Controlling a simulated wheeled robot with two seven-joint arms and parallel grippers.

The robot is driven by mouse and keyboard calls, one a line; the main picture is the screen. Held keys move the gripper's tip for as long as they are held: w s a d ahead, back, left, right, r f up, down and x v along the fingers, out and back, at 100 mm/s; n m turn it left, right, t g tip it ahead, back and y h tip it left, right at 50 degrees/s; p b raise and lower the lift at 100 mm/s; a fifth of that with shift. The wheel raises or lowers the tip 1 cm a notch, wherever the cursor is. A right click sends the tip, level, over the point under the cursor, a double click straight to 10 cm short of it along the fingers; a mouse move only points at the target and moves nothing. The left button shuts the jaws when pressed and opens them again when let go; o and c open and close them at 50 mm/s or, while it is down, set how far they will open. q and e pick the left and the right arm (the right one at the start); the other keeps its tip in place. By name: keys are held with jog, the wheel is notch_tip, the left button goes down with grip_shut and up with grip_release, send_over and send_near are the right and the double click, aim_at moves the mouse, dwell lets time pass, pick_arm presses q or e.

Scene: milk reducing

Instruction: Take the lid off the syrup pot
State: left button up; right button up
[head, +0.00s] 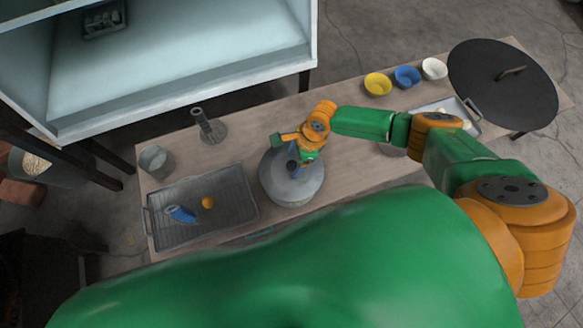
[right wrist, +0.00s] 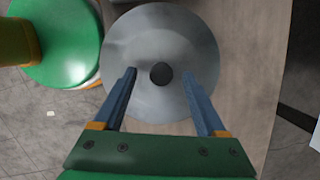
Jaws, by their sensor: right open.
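The syrup pot (head: 284,196) is a round grey metal pot standing on the wooden table. Its lid (right wrist: 150,45) fills the top of the pot in the right wrist view, a grey disc with a dark round knob (right wrist: 161,74) at its centre. My right gripper (right wrist: 168,84) is open, with one finger on each side of the knob as seen from above; contact does not show. In the head view the right gripper (head: 292,152) is over the pot and partly hides the lid. My left gripper is not in view.
A grey tray (head: 245,205) with a blue item and an orange ball lies left of the pot. A metal cup (head: 157,161) and a grey upright holder (head: 210,127) stand behind.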

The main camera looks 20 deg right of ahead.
jog(key=shift+w+a+f, duration=0.1)
jog(key=shift+a+f, duration=0.05)
jog(key=shift+f, duration=0.5)
jog(key=shift+r, duration=0.1)
jog(key=shift+c, duration=1.1)
grip_shut()
jog(key=shift+r, duration=0.15)
